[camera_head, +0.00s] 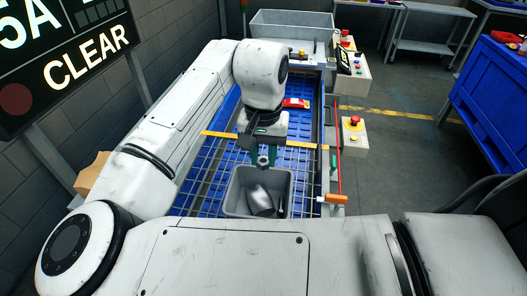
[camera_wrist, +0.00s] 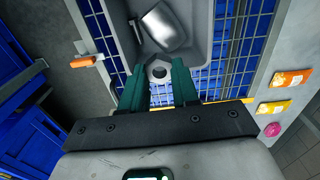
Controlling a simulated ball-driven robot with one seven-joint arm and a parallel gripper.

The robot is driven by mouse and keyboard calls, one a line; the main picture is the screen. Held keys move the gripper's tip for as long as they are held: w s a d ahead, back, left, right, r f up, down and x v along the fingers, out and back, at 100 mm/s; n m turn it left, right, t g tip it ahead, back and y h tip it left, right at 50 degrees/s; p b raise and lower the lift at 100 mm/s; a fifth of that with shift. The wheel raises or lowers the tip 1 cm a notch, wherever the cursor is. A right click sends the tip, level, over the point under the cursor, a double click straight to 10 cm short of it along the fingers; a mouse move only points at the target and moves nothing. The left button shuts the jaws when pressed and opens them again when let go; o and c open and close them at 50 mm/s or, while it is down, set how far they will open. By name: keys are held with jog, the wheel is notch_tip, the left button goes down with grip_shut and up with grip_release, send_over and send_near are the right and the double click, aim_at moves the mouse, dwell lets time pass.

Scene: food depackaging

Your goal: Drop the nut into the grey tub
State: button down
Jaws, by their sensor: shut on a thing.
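The nut (camera_wrist: 158,70) is a small grey metal piece with a dark hole in its middle. My gripper (camera_wrist: 160,78) is shut on it, with the nut between the tips of the two green fingers in the wrist view. In the head view my gripper (camera_head: 263,158) and the nut (camera_head: 263,162) appear at the far rim of the grey tub (camera_head: 232,193). The nut's height above the rim is hard to tell. The tub holds a shiny metal container (camera_head: 260,200), which also shows in the wrist view (camera_wrist: 165,27).
The tub stands on a blue conveyor (camera_head: 205,187) with a wire grid. A red item (camera_head: 296,103) lies farther along the belt. A grey bin (camera_head: 292,25) stands at the far end. Control boxes (camera_head: 354,134) and a red rod (camera_head: 339,155) line the right side.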

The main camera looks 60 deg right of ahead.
aim_at(263, 159)
jog(key=shift+f+b, duration=0.85)
jog(key=shift+f, duration=0.5)
jog(key=c, duration=0.8)
grip_release()
jog(key=shift+o, duration=0.2)
notch_tip(263, 159, up, 11)
jog(key=shift+f+b, duration=0.1)
jog(key=shift+b, duration=0.45)
